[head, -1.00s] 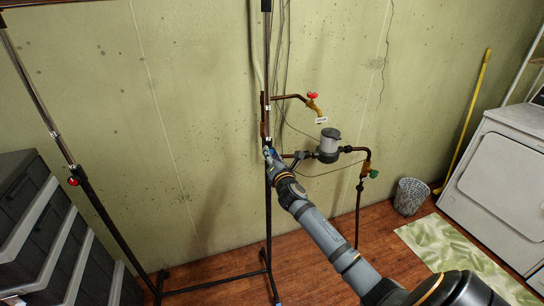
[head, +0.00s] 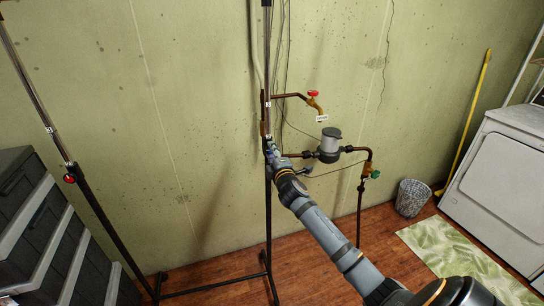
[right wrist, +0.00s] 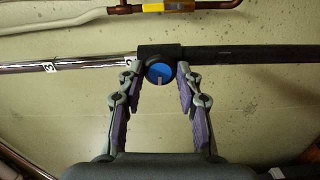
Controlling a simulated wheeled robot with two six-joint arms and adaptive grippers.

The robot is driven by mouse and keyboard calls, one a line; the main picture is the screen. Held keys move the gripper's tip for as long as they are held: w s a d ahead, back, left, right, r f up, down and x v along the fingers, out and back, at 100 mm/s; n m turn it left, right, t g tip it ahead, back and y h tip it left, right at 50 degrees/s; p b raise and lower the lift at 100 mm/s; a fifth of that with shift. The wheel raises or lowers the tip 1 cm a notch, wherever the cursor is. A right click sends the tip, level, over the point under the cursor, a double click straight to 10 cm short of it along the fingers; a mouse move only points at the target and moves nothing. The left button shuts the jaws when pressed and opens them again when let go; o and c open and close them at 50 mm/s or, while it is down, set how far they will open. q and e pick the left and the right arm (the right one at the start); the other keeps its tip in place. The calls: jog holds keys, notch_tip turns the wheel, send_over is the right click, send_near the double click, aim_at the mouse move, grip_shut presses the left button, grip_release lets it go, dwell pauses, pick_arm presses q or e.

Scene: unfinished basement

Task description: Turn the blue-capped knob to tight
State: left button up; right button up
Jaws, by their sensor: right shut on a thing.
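The blue-capped knob (right wrist: 159,73) sits on a black collar (right wrist: 158,51) around a pole in the right wrist view. A pale mark on its blue face points toward the bottom of that picture. My right gripper (right wrist: 158,76) is shut on the knob, one finger on each side. In the head view my right gripper (head: 272,155) is at the middle upright of the rack (head: 268,205) and mostly hides the knob. My left gripper is not in view.
A copper pipe with a red-handled tap (head: 313,94), a grey meter (head: 329,146) and a green-handled valve (head: 375,174) are close to the right of the upright. A red knob (head: 70,178) is on the rack's left post. Dark drawers (head: 40,235) stand at left.

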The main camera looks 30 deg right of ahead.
jog(key=shift+f+m+b, duration=0.1)
jog(key=shift+m+b, duration=3.6)
jog(key=shift+m, duration=5)
jog(key=o, duration=1.1)
